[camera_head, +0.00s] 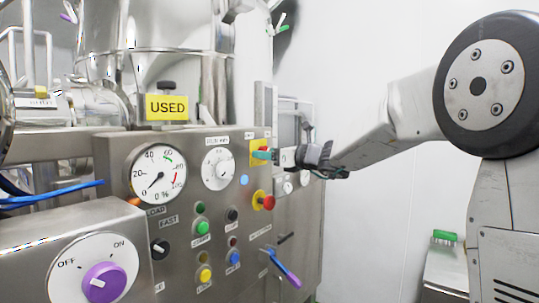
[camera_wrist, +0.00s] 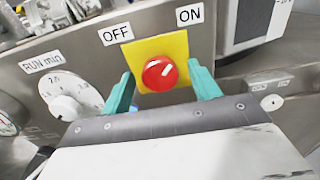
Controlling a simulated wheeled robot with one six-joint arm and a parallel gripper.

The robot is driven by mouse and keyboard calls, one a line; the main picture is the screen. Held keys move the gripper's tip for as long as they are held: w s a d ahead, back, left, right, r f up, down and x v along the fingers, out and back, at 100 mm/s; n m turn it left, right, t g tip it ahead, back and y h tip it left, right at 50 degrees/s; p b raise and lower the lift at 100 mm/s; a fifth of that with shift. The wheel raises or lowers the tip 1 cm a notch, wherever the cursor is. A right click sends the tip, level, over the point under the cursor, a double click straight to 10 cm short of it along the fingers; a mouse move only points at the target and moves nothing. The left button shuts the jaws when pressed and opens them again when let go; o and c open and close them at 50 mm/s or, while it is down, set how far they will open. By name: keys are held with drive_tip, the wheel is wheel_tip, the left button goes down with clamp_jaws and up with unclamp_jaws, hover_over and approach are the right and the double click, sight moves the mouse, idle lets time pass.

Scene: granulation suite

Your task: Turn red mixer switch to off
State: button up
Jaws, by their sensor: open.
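The red mixer switch (camera_wrist: 158,73) is a round knob on a yellow square plate (camera_wrist: 181,45), with OFF and ON labels above it. Its white mark slants up and right, toward ON. My gripper (camera_wrist: 161,70) is open, with one teal finger on each side of the knob; I cannot tell whether they touch it. In the head view, the yellow plate (camera_head: 255,145) sits at the panel's upper right. My gripper (camera_head: 263,155) reaches it from the right and hides the knob there.
A red push button (camera_head: 268,202) on a yellow base sits below the switch. A purple OFF/ON knob (camera_head: 104,283) is at the front left. A RUN min dial (camera_wrist: 70,100) lies left of the switch.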

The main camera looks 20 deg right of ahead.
drive_tip(key=c, duration=1)
drive_tip(key=shift+o, duration=0.2)
drive_tip(key=shift+f+n, duration=0.15)
drive_tip(key=shift+n, duration=8.85)
